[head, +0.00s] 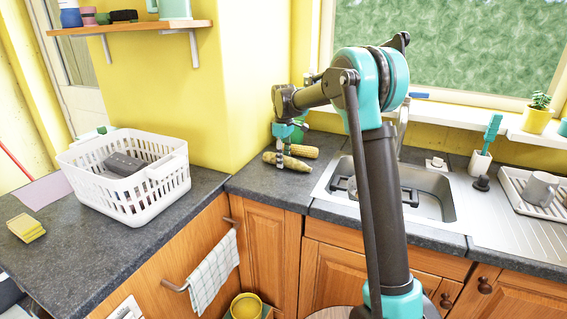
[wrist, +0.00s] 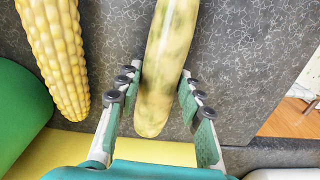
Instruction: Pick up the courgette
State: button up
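The courgette (wrist: 166,62) is pale yellow-green and mottled, and it lies on the dark worktop. It also shows in the head view (head: 287,162), near the wall corner left of the sink. My gripper (wrist: 162,82) points down over it, with one finger on each side of the courgette. The fingers look open, with narrow gaps beside it near the tips; firm contact does not show. In the head view my gripper (head: 282,148) is just above the courgette and small.
A yellow corn cob (wrist: 56,52) lies beside the courgette and also shows in the head view (head: 303,151). A green rounded object (wrist: 18,110) is at the wrist view's left edge. A white basket (head: 150,196) stands left; the sink (head: 438,182) is right.

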grip_shut()
